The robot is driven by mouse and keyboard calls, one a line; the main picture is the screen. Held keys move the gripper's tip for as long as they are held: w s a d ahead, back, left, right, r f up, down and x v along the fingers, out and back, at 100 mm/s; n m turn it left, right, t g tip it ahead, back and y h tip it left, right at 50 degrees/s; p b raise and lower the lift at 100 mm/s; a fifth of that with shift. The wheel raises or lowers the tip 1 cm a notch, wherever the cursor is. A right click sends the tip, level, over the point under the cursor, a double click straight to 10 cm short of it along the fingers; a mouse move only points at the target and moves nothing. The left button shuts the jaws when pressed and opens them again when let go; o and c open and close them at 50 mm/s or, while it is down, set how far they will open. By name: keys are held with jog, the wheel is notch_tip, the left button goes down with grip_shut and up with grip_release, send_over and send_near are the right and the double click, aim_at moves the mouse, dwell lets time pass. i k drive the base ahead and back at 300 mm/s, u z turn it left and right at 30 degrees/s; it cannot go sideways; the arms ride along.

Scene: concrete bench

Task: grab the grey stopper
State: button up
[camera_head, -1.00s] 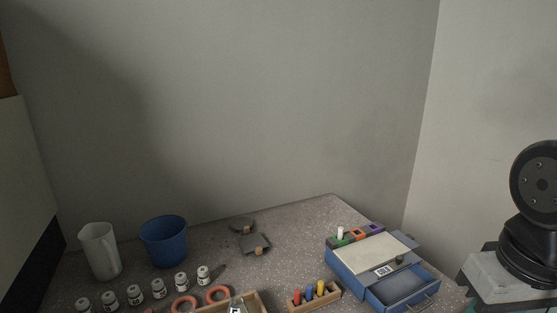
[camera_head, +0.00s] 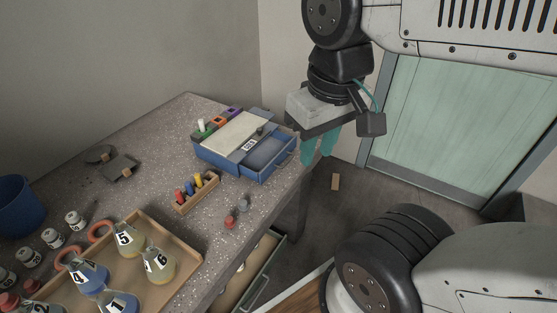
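A small grey stopper (camera_head: 243,205) stands on the bench near its right edge, just behind a red stopper (camera_head: 229,222). My gripper (camera_head: 318,150) hangs at upper right, past the bench's right edge and beside the blue box. Its two teal fingers point down with a gap between them and nothing held. It is apart from the grey stopper, up and to the right of it.
A wooden rack with coloured pegs (camera_head: 197,192) is left of the stoppers. A wooden tray (camera_head: 190,262) holds labelled flasks. The blue box (camera_head: 238,160) has an open drawer (camera_head: 268,154). A lower drawer (camera_head: 262,272) stands open below the bench edge.

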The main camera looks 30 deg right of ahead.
aim_at(244, 207)
jog(key=z, duration=1.75)
jog(key=k, duration=0.75)
jog(key=u, duration=0.3)
